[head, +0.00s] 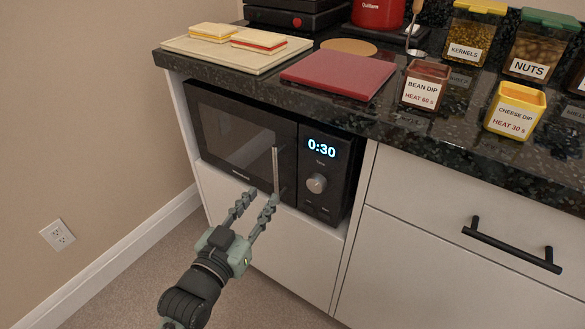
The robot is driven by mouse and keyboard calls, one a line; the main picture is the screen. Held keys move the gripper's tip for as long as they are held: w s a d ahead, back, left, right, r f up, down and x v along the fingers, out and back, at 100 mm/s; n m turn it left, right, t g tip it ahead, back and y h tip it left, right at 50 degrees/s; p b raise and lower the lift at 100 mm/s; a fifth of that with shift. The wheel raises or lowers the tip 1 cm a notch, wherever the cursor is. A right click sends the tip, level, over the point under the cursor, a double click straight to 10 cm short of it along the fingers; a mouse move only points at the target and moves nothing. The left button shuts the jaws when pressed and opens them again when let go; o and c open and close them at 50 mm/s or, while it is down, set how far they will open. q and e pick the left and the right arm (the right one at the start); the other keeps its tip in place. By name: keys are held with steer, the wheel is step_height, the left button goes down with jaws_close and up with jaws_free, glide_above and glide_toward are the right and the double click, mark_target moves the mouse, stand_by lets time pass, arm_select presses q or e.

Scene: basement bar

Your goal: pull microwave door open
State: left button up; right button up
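The black microwave (324,148) is built into the cabinet under the counter, its display reading 0:30. Its door (225,135) with a dark window looks shut. A thin vertical metal handle (275,168) stands at the door's right side. My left gripper (262,194) is in front of the door's lower part, open with a gap between its fingers. Its right fingertip overlaps the lower end of the handle; I cannot tell whether they touch. The handle does not appear clearly between the fingers. My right gripper is not in view.
The dark stone counter (408,136) above holds a board (268,60) with sandwiches, a red board (338,74), a bean dip (425,84) and a cheese dip (515,110). A black drawer handle (511,244) sticks out at right. The wall is left; the floor in front looks clear.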

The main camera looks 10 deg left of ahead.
mark_target(275, 176)
arm_select(q)
steer(key=w, duration=0.2)
steer(key=w+d, duration=0.1)
steer(key=w, duration=0.2)
steer(key=w+r, duration=0.1)
steer(key=w, duration=0.1)
steer(key=shift+w+d, duration=0.25)
steer(key=shift+w, duration=0.15)
steer(key=shift+c, duration=0.6)
jaws_close()
